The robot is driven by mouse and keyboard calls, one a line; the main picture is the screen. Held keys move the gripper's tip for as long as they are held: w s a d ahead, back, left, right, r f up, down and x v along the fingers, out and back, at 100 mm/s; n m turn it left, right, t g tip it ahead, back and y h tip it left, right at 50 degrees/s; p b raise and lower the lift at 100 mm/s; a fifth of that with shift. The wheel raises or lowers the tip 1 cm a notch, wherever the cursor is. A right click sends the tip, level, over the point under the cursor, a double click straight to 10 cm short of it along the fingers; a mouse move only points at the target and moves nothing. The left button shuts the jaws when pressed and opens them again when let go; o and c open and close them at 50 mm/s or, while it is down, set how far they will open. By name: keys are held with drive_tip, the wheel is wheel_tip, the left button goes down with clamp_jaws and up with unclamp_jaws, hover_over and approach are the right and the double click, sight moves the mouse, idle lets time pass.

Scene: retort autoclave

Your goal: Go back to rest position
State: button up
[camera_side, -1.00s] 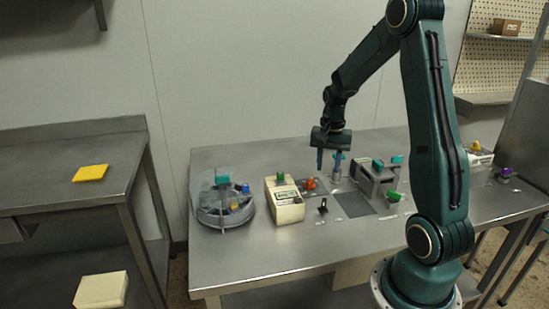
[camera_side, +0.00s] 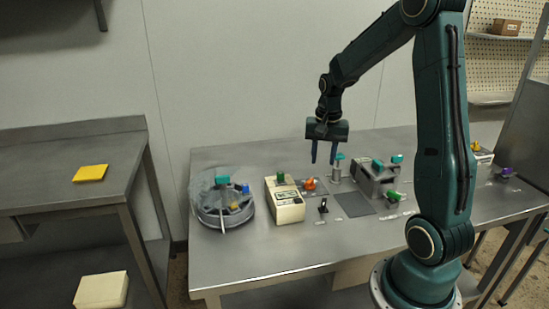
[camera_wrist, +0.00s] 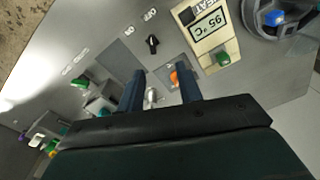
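My gripper (camera_side: 323,153) hangs above the steel table (camera_side: 265,255), fingers pointing down and apart, with nothing between them. It is open. In the wrist view the two blue fingers of my gripper (camera_wrist: 162,90) also show a gap. Below the fingers are an orange knob (camera_side: 310,183) on a dark plate and a small metal post with a teal top (camera_side: 338,165). The orange knob also shows between the fingers in the wrist view (camera_wrist: 174,79). No contact with any of these is visible.
A beige heater box (camera_side: 287,204) reads 95 °C in the wrist view. The table front is clear.

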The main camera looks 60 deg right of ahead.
drive_tip(key=a+r+n+t, duration=0.1)
drive_tip(key=a+r+n, duration=0.3)
drive_tip(key=a+r, duration=0.3)
drive_tip(key=s+a+r+n+t, duration=0.2)
drive_tip(key=s+a+r+n, duration=0.1)
drive_tip(key=s+a, duration=0.3)
drive_tip(key=s+a+r+n+t, duration=0.2)
drive_tip(key=s+a+n, duration=0.4)
drive_tip(key=a, duration=0.4)
drive_tip(key=shift+s+a+r, duration=0.2)
drive_tip(key=shift+s+r, duration=0.15)
drive_tip(key=shift+r, duration=0.05)
